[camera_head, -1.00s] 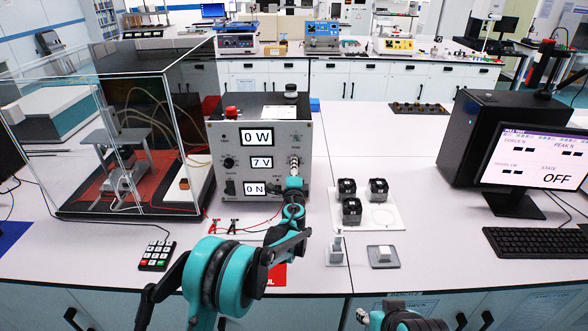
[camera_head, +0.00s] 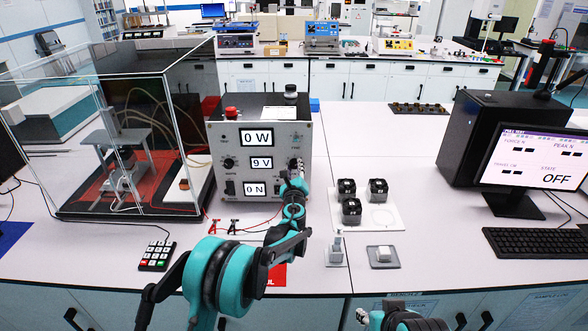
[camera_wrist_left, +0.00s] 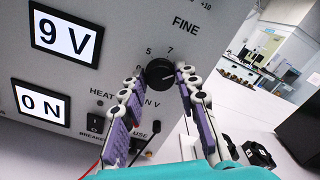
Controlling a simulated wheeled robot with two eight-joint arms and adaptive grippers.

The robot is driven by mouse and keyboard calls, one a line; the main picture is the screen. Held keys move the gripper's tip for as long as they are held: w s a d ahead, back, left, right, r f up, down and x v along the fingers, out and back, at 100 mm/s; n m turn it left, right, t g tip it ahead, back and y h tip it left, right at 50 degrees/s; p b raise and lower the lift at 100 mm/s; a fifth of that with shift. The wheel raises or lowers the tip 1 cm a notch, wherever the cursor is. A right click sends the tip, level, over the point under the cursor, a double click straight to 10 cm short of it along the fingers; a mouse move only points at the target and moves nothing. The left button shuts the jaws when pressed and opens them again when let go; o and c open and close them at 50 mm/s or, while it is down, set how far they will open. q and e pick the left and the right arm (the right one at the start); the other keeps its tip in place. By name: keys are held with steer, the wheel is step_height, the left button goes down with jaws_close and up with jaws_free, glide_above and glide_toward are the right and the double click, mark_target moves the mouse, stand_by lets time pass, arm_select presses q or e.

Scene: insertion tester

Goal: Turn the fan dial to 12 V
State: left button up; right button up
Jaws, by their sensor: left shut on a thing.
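The tester box (camera_head: 222,140) stands on the bench with three white displays; the middle one (camera_head: 261,163) reads 9 V, and the wrist view shows the same 9 V display (camera_wrist_left: 66,37). The black fan dial (camera_wrist_left: 160,74) is on its front panel, under the FINE label, with 5 and 7 printed above it. My left gripper (camera_head: 294,172) is at the panel's right side. In the wrist view its purple-padded fingers (camera_wrist_left: 160,80) are shut on the dial from both sides.
A clear enclosure (camera_head: 60,190) stands left of the tester. Red and black clips (camera_head: 234,226) lie in front of it. A white plate (camera_head: 385,218) with black blocks (camera_head: 351,210) is to the right. A monitor (camera_head: 535,160) reads OFF. A keypad (camera_head: 157,255) lies front left.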

arm_select(q)
steer(key=m, duration=0.5)
steer(key=shift+m, duration=0.3)
steer(key=m, duration=0.5)
steer(key=shift+d, duration=0.1)
steer(key=shift+m, duration=0.3)
steer(key=o, duration=1.2)
steer(key=shift+c, duration=0.2)
steer(key=s, duration=1.2)
